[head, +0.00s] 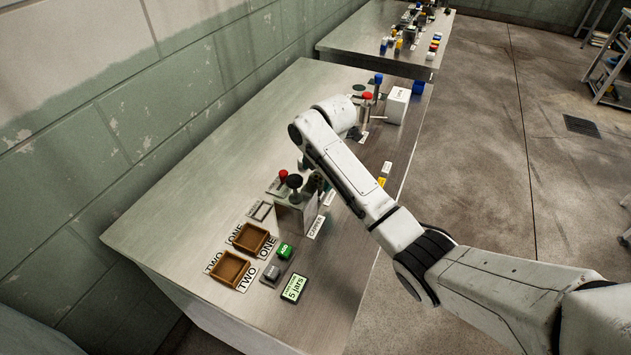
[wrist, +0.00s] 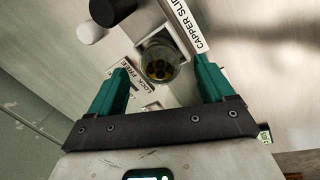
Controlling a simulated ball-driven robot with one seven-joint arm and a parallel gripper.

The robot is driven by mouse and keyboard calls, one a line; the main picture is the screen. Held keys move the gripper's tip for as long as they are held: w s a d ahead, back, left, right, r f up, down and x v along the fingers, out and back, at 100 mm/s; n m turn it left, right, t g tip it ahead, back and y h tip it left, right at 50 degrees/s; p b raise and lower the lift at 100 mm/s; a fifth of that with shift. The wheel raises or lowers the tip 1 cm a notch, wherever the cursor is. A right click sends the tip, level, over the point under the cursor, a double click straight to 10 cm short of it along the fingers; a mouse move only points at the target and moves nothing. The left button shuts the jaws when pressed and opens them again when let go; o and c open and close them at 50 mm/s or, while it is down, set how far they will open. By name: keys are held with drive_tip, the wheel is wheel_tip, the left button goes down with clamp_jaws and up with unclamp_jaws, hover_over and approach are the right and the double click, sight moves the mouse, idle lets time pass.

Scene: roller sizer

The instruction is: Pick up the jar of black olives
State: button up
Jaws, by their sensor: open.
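A small round glass jar (wrist: 160,62) shows in the wrist view, seen from its open-looking top, with dark round pieces in a yellowish-brown content. I take it for the jar of olives, but I see no label on it. It stands by the "CAPPER SLIP" label (wrist: 190,24). My gripper (wrist: 160,72) is open, with one teal finger on each side of the jar and a visible gap to each.
The capper block (head: 296,214) with its black knob (head: 294,181) stands close by. Two brown wooden trays (head: 254,239) (head: 230,270), a green ADD button (head: 284,250) and a "5 jars" display (head: 293,288) lie nearer. A white box (head: 397,105) stands at the far end.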

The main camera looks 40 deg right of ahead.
drive_tip(key=shift+x, duration=1.25)
drive_tip(key=shift+c, duration=0.5)
drive_tip(key=c, duration=1.2)
drive_tip(key=shift+r, duration=0.15)
